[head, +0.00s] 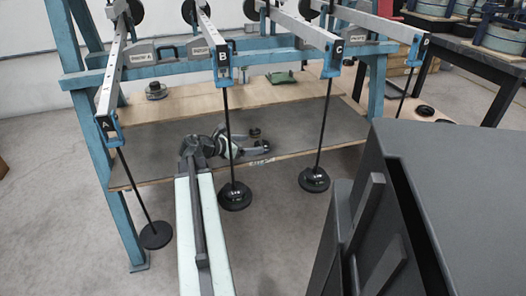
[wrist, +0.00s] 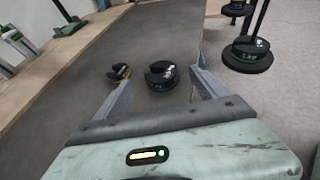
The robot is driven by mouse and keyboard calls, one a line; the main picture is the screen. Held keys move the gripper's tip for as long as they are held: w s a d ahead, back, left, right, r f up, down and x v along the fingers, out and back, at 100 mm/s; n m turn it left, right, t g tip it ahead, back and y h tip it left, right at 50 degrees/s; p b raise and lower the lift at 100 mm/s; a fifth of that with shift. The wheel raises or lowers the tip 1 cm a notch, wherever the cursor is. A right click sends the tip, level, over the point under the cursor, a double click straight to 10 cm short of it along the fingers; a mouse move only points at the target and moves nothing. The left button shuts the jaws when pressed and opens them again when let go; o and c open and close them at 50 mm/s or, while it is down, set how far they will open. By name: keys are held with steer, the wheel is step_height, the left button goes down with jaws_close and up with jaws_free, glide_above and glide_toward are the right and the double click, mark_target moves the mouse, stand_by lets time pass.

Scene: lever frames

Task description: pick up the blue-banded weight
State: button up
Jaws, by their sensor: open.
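Two dark slotted weights lie flat on the grey lower shelf in the wrist view. The larger weight (wrist: 161,75) shows between my fingertips in the picture, and the smaller weight (wrist: 119,72) is to its left, apart from it. In the head view the two weights (head: 254,132) (head: 263,145) show small, just beyond my gripper (head: 240,147). My gripper (wrist: 160,77) is open with nothing held, its fingers pointing along the shelf toward the larger weight.
Lettered lever beams sit on a blue frame (head: 120,215). Rods hang from them with weight stacks (head: 235,195) (head: 314,179) in front of the shelf (head: 150,150); one stack (wrist: 247,55) is right of my gripper. A weight (head: 156,91) stands there.

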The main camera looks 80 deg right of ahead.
mark_target(264, 144)
steer(key=b+x, duration=0.2)
steer(key=x, duration=0.3)
steer(key=shift+s+f, duration=0.1)
steer(key=shift+f, duration=0.15)
steer(key=c, duration=1.7)
